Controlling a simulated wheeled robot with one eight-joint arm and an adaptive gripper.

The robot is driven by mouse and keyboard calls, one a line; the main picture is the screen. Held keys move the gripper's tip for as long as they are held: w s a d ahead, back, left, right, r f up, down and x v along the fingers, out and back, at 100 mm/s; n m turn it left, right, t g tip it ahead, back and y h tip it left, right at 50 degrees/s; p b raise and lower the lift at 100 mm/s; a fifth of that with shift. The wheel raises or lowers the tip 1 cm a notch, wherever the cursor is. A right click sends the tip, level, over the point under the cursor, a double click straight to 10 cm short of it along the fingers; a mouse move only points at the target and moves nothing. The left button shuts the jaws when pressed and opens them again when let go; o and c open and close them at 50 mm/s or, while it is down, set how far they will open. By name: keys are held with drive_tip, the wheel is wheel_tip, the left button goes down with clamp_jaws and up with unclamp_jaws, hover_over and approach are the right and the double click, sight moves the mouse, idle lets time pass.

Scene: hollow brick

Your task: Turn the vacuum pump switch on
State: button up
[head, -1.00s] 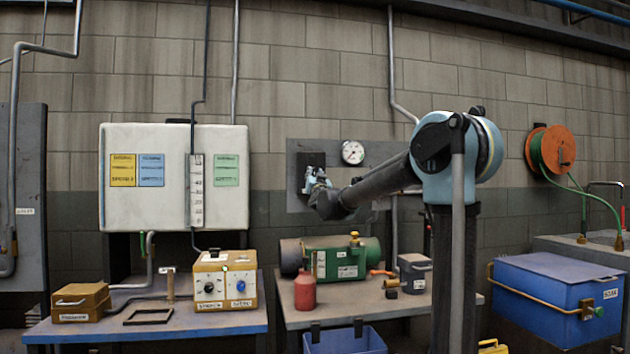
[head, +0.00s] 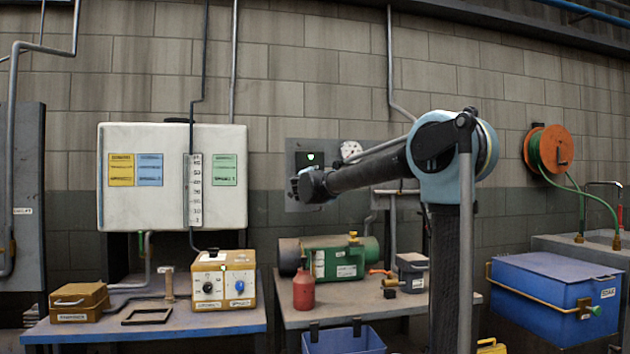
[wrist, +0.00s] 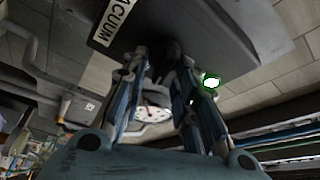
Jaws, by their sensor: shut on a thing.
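The vacuum pump switch is on a dark box (head: 309,160) on the grey wall panel, and a green lamp (head: 311,157) glows there. In the wrist view the white VACUUM label (wrist: 115,18) sits on a dark grey surface, and the green lamp (wrist: 211,82) is lit beside the right finger. My gripper (wrist: 163,58) reaches up to this unit, with its fingers close around a dark part between the tips, which I take as the switch handle. The handle itself is mostly hidden. In the head view my gripper (head: 306,186) is in front of the panel's lower part.
A table below carries a green pump (head: 345,258) and a red bottle (head: 304,289). A white tank (head: 135,207) hangs at left; a blue chest (head: 535,290) stands at right.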

drive_tip(key=m, duration=0.1)
drive_tip(key=m+g, duration=0.1)
drive_tip(key=m, duration=0.1)
drive_tip(key=m+g, duration=0.1)
drive_tip(key=shift+d+f+m, duration=0.1)
drive_tip(key=shift+f+m, duration=0.15)
drive_tip(key=shift+m, duration=0.15)
idle(0.4)
drive_tip(key=o, duration=1)
drive_tip(key=shift+o, duration=0.2)
drive_tip(key=s+a, duration=0.1)
drive_tip(key=s, duration=1)
drive_tip(key=shift+s+a, duration=0.2)
drive_tip(key=shift+s, duration=0.15)
